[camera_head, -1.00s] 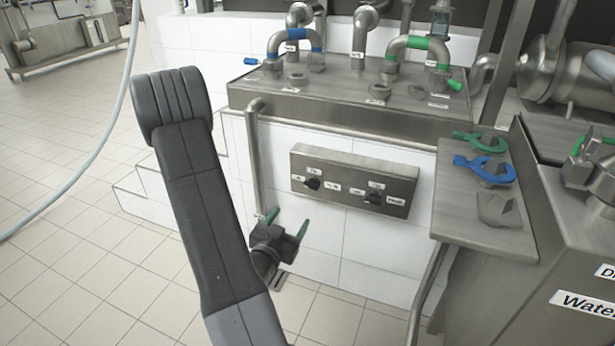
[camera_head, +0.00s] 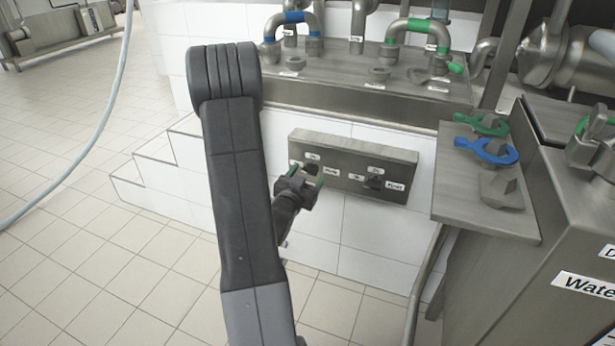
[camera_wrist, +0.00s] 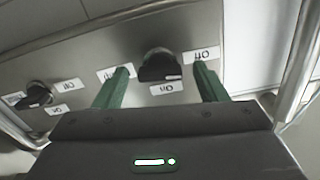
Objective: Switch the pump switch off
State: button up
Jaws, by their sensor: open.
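A grey metal switch panel (camera_head: 345,147) with two black rotary knobs is on the white tiled wall. In the wrist view, one knob (camera_wrist: 158,66) sits between the two green fingers of my open gripper (camera_wrist: 164,69); a label reading "Off" is to its right and one reading "On" below it. The fingers stand on either side of this knob, and I cannot tell whether they touch it. In the head view my gripper (camera_head: 307,174) partly covers this left knob. The other knob (camera_head: 375,182) is free on the right. The name labels are too small to tell which is the pump's.
A steel counter (camera_head: 340,98) with bent pipes marked blue and green is above the panel. A shelf (camera_head: 462,203) with a green wrench (camera_head: 482,124) and a blue wrench (camera_head: 490,152) juts out on the right. White tiled steps (camera_head: 150,185) are on the left.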

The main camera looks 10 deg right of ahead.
jog(key=shift+w+d, duration=0.1)
jog(key=shift+w, duration=0.05)
jog(key=c, duration=1)
jog(key=shift+n+b, duration=0.5)
jog(key=shift+n, duration=0.5)
jog(key=o, duration=1)
